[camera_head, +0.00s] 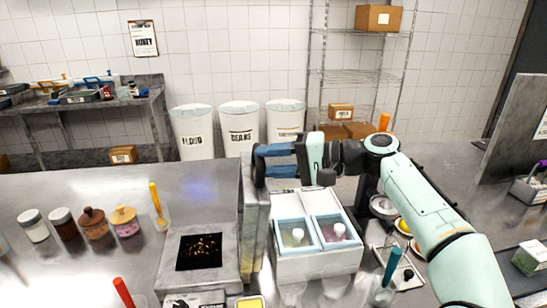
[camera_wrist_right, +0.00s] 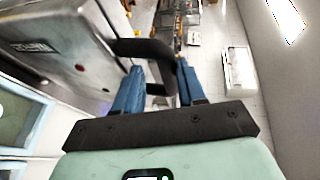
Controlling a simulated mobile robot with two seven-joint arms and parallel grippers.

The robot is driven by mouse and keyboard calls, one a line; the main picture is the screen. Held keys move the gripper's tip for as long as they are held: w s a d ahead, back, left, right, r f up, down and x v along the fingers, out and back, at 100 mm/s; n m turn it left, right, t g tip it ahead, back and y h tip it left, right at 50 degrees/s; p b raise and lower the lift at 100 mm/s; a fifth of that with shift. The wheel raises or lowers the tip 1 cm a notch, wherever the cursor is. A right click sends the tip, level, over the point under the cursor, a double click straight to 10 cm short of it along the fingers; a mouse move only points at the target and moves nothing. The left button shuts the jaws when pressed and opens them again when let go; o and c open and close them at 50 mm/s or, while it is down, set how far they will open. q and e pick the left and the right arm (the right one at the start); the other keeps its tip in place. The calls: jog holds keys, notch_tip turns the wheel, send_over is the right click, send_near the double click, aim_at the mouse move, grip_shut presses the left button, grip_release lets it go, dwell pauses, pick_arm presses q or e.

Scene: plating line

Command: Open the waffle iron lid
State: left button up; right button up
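The waffle iron stands left of centre in the head view. Its dark, brown-flecked cooking plate (camera_head: 200,252) is exposed on the metal base. Its metal lid (camera_head: 253,222) stands about upright on the right side of the base. The lid also shows in the right wrist view (camera_wrist_right: 60,45), with a black handle (camera_wrist_right: 150,48) standing out from it. My right gripper (camera_head: 268,160) is at the lid's top edge. Its blue fingers (camera_wrist_right: 158,75) are apart, with part of the handle between them; firm contact on both sides does not show. My left gripper is not in view.
A white bin with two blue-rimmed compartments (camera_head: 275,268) stands right of the lid, under my right arm. Jars (camera_head: 95,224) stand on the left counter. A yellow-handled utensil (camera_head: 156,198) is behind the plate. Bowls (camera_head: 384,205) lie right of the bin.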

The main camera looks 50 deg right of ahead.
jog(key=shift+r, duration=0.15)
jog(key=shift+s, duration=0.1)
jog(key=p+v, duration=0.1)
jog(key=v, duration=1.2)
jog(key=shift+p, duration=0.4)
jog(key=shift+s+d, duration=0.1)
